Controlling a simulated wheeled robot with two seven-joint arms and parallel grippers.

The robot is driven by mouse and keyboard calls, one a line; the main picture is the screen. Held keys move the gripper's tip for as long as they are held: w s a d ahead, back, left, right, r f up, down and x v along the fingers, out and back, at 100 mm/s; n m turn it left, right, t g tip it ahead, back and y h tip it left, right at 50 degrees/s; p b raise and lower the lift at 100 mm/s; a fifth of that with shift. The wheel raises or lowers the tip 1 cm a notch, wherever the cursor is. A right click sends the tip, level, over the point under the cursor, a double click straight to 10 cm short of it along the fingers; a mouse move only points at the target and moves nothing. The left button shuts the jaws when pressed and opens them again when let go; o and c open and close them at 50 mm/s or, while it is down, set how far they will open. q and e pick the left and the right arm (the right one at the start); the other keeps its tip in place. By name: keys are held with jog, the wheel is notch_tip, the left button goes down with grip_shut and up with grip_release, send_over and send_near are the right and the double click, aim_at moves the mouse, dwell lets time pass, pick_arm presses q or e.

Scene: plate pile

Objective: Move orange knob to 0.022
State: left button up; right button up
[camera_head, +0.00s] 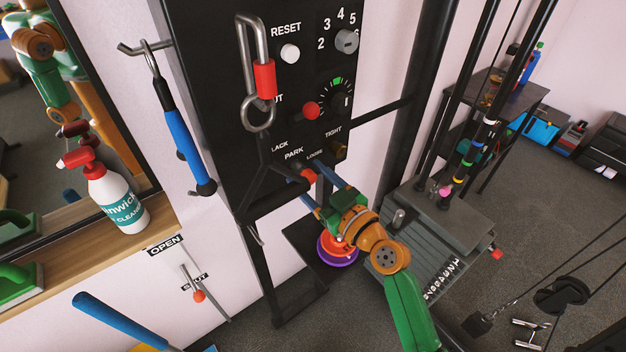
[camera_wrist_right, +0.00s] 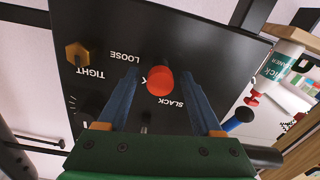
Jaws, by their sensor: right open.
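An orange-red knob (camera_head: 309,175) sits low on the black panel, beside the lettering PARK and LOOSE. My right gripper (camera_head: 318,186) reaches up to it from the lower right, its blue fingers open. In the right wrist view the orange knob (camera_wrist_right: 159,80) appears between the two open fingers, with a gap on each side. It partly covers the lettering there. I cannot tell how deep the fingertips are relative to the knob. My left gripper is not in view.
A red knob (camera_head: 311,110) and a grey numbered dial (camera_head: 346,41) sit higher on the panel. A steel carabiner (camera_head: 255,75) hangs in front. A brass hex knob (camera_wrist_right: 78,54) is near TIGHT. A spray bottle (camera_head: 115,200) stands on the left ledge; weight-machine posts are at right.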

aim_at(312, 181)
jog(key=b+v, duration=0.1)
jog(key=v, duration=0.4)
jog(key=shift+s+d+f, duration=0.1)
jog(key=shift+f, duration=0.05)
jog(key=shift+s+d, duration=0.25)
jog(key=shift+s, duration=0.15)
jog(key=shift+w, duration=0.1)
jog(key=s+d+f+m+g+h, duration=0.2)
jog(key=d+f, duration=0.1)
jog(key=f, duration=0.7)
jog(key=s+d+f+m+g+h, duration=0.2)
jog(key=s+f+h, duration=0.1)
jog(key=f, duration=0.8)
jog(key=s+d+f+m+g+h, duration=0.1)
jog(key=s+d+f+g+h, duration=0.15)
jog(key=f, duration=0.75)
jog(key=s+d+f+g+h, duration=0.1)
jog(key=s+d+f+g, duration=0.1)
jog(key=s+f, duration=0.3)
jog(key=s+d+f+m+g+h, duration=0.1)
jog(key=s+f, duration=0.4)
jog(key=s, duration=0.9)
jog(key=s+d+f+g+h, duration=0.1)
jog(key=s+d+f+g, duration=0.3)
jog(key=s, duration=0.5)
jog(key=shift+s+d+f+m, duration=0.2)
jog(key=shift+d+f+m, duration=0.1)
jog(key=shift+f, duration=0.4)
